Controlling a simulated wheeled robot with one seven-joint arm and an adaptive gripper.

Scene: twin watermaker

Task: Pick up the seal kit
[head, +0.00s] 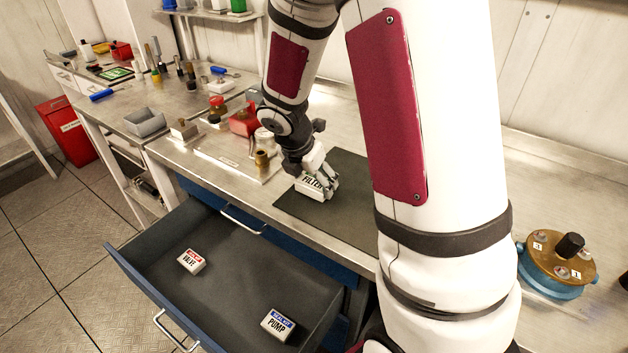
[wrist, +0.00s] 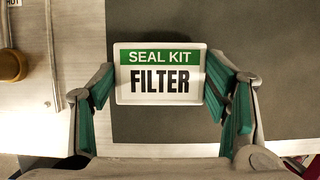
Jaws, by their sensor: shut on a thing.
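A white box with a green band, labelled "SEAL KIT FILTER" (wrist: 160,76), is between my gripper's fingers in the wrist view. My gripper (wrist: 160,92) is shut on its left and right sides with green pads. In the head view the same filter box (head: 312,187) is at my gripper (head: 318,178), at the left part of the dark mat (head: 335,208) on the bench. I cannot tell whether the box touches the mat. Two other seal kit boxes lie in the open drawer: a red-banded valve box (head: 191,261) and a blue-banded pump box (head: 278,325).
The open drawer (head: 150,285) juts out below the bench front. A blue and brass pump unit (head: 556,265) stands at the right. A grey bin (head: 145,122) is farther left.

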